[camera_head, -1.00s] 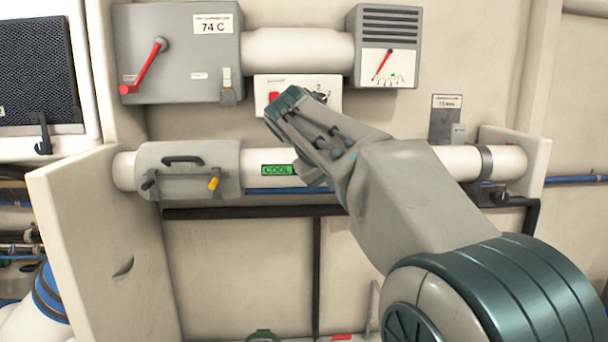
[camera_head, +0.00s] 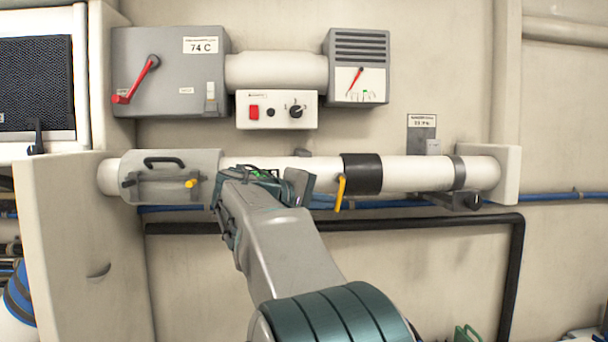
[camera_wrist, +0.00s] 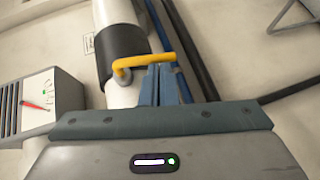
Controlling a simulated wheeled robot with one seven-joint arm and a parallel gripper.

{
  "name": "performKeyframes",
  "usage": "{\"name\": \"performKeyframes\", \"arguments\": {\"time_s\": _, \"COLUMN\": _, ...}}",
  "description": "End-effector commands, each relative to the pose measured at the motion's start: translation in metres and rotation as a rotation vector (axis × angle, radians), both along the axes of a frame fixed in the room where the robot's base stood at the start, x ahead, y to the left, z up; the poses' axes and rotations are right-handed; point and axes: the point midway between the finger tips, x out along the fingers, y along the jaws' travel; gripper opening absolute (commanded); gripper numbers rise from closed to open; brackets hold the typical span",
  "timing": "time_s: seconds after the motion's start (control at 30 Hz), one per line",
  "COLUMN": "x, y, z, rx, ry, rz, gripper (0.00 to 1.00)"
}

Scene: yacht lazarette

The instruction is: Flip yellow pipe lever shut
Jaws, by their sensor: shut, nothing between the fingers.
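The yellow lever (camera_head: 340,193) hangs down from a black collar (camera_head: 362,174) on the white pipe (camera_head: 415,174) in the head view. The wrist view shows the yellow lever (camera_wrist: 148,61) close up, running crosswise from its pivot beside the black collar (camera_wrist: 117,52). My gripper (camera_wrist: 160,68) is shut and empty, its blue-grey fingertips right at the lever's bar. I cannot tell whether they touch it. In the head view my gripper is left of the lever, and its fingertips are hard to make out against my wrist.
A clear-covered pipe section with a small yellow knob (camera_head: 192,183) lies at left. Above are a grey box with a red handle (camera_head: 138,78), a switch panel (camera_head: 276,109) and a gauge box (camera_head: 358,66). A black pipe (camera_head: 420,223) and blue hose run below.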

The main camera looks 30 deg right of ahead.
Motion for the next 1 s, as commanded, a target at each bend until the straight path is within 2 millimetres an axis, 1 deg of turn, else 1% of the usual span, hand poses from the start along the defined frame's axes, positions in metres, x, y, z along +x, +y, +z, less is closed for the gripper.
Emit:
{"name": "performKeyframes", "arguments": {"time_s": 0.03, "x": -0.002, "y": -0.003, "z": -0.003, "rx": 0.001, "ry": 0.0, "rz": -0.005, "gripper": 0.0}}
{"name": "performKeyframes", "arguments": {"time_s": 0.23, "x": -0.004, "y": -0.007, "z": -0.003, "rx": 0.003, "ry": 0.001, "rz": -0.012, "gripper": 0.0}}
{"name": "performKeyframes", "arguments": {"time_s": 0.73, "x": -0.004, "y": -0.007, "z": -0.003, "rx": 0.005, "ry": 0.001, "rz": -0.011, "gripper": 0.0}}
{"name": "performKeyframes", "arguments": {"time_s": 0.87, "x": 0.001, "y": 0.0, "z": 0.0, "rx": 0.004, "ry": 0.001, "rz": -0.011, "gripper": 0.0}}
{"name": "performKeyframes", "arguments": {"time_s": 1.0, "x": 0.013, "y": 0.019, "z": 0.006, "rx": 0.003, "ry": 0.0, "rz": -0.008, "gripper": 0.0}}
